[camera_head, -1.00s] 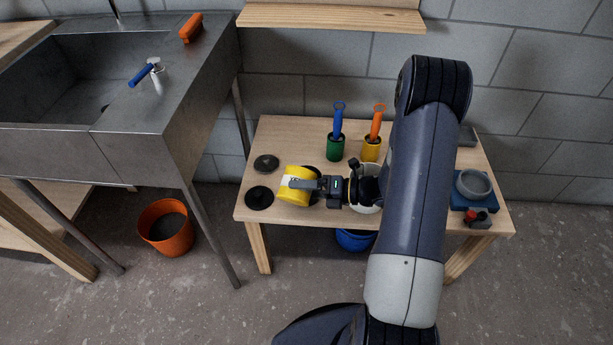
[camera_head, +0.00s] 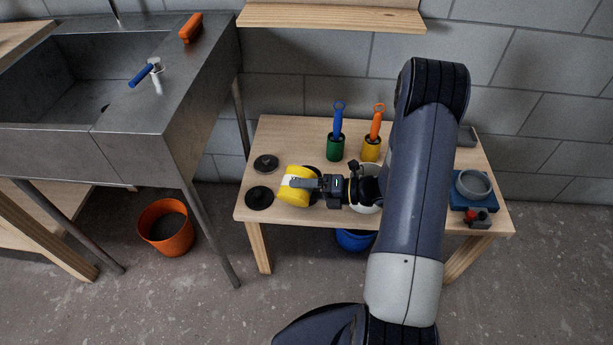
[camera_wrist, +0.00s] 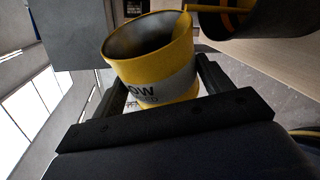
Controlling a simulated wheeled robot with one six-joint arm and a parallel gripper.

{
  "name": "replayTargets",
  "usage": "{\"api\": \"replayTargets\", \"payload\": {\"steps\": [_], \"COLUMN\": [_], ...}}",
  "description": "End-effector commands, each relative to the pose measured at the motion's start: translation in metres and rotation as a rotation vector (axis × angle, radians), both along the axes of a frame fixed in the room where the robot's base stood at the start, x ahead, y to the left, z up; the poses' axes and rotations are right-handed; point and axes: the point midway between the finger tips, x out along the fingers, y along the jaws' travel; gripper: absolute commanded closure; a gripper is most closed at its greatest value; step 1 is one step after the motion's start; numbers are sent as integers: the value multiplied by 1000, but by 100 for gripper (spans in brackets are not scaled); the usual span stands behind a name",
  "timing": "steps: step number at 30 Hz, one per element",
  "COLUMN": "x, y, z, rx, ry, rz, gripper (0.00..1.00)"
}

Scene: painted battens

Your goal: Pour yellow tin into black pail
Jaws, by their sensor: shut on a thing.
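The yellow tin (camera_head: 293,197) has a pale label band and lies tipped on its side above the left part of the table. My gripper (camera_head: 306,184) is shut on it. In the wrist view the tin (camera_wrist: 158,71) shows its open mouth, with yellow along the inside near the lip. The black pail (camera_wrist: 285,22) is close beside that lip, at the upper right. A yellow stream runs from the lip into the pail, and yellow shows inside it. In the head view the pail (camera_head: 311,171) is mostly hidden behind the tin and gripper.
Two black discs (camera_head: 259,197) lie at the table's left. A green pot (camera_head: 335,147) and a yellow pot (camera_head: 371,149) with brushes stand behind. A white container (camera_head: 366,201) is partly under my arm. A grey bowl on a blue base (camera_head: 460,202) is at the right.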

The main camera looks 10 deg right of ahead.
Motion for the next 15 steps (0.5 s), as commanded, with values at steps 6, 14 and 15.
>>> {"api": "replayTargets", "payload": {"steps": [6,14,15], "x": [1,1,1], "y": [0,-1,-1], "z": [0,-1,0], "rx": [10,21,23], "ry": [13,30,32], "rz": [0,0,1], "gripper": [64,64,64]}}
